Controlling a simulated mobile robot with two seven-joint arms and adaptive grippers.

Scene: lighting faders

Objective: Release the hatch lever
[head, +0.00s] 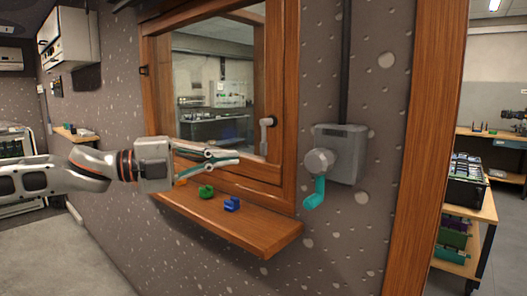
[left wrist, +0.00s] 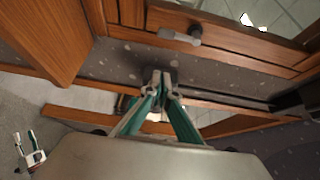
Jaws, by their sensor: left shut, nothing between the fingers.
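A teal lever (head: 316,193) hangs from a round grey hub on a grey wall box (head: 347,150), right of the wooden window in the head view. The lever points down, with its lower end bent to the left. My left gripper (head: 238,157) reaches in from the left in front of the window, above the sill. It is left of the lever, apart from it in the picture, and shut with nothing held. In the left wrist view its teal and grey fingers (left wrist: 160,80) come together at mid-frame. I cannot make out the lever there.
The wooden window frame (head: 285,90) has a grey handle (head: 265,136), also in the left wrist view (left wrist: 182,36). A green piece (head: 206,191) and a blue piece (head: 232,204) lie on the wooden sill (head: 262,236). A cart (head: 487,210) stands beyond the wooden post at right.

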